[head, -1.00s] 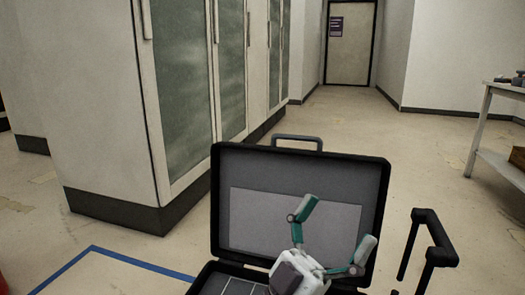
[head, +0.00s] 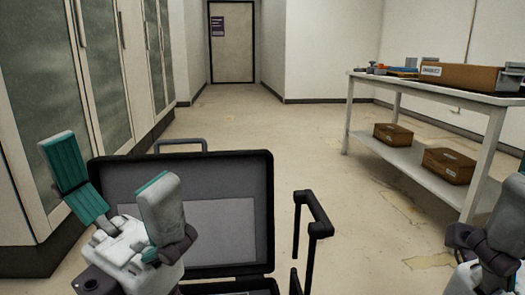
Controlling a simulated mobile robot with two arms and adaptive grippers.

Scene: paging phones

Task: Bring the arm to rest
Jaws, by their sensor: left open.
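My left gripper (head: 112,180) is in the lower left of the head view, raised in front of an open black case (head: 264,215). Its two teal-padded fingers point up and stand wide apart, with nothing between them. It covers the left part of the case. My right gripper (head: 500,225) shows only partly at the right edge, a grey finger with a bit of teal; its jaws are cut off by the frame.
A black handle (head: 312,212) stands up just right of the case. A white table (head: 440,88) at the right carries boxes and small items, with two brown boxes (head: 448,165) on its lower shelf. Tall cabinets (head: 95,80) line the left. The floor between is clear.

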